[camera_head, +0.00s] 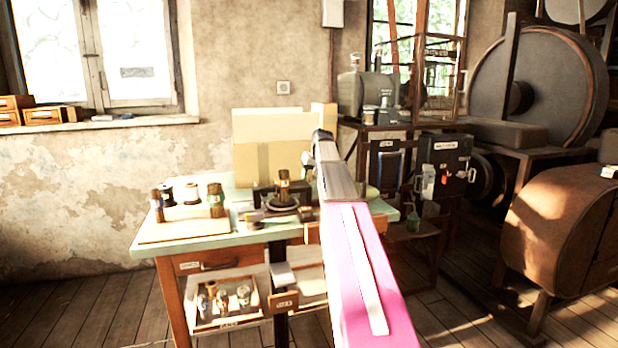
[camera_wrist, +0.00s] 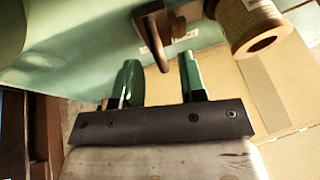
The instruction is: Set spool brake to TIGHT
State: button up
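In the wrist view my gripper (camera_wrist: 158,82) has its two green fingers wide apart, with nothing held between them. A brown lever-like part (camera_wrist: 155,42), possibly the spool brake, hangs just beyond the gap between the fingertips. A pale label (camera_wrist: 180,42) is behind it, too small to read. A wooden spool (camera_wrist: 258,38) is to the right of that part, clear of the fingers. In the head view a spool (camera_head: 284,185) stands on a dark round base on the mint-green table (camera_head: 225,242). My arm reaches over the table's right side and hides the fingers there.
Several spools stand on a board (camera_head: 175,235) at the table's left. Cream panels (camera_head: 270,140) rise at the back. Below, an open drawer (camera_head: 228,318) holds small items. A black box (camera_head: 445,160) with a red part and a large wheel (camera_head: 540,85) are at right.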

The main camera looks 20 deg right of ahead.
jog(key=shift+w+a+f, duration=0.1)
jog(key=shift+w+f, duration=0.05)
jog(key=shift+f, duration=0.35)
grip_shut()
jog(key=shift+a, duration=2.4)
grip_release()
jog(key=shift+a, duration=0.15)
jog(key=shift+r, duration=0.1)
jog(key=v, duration=1)
jog(key=shift+r, duration=0.35)
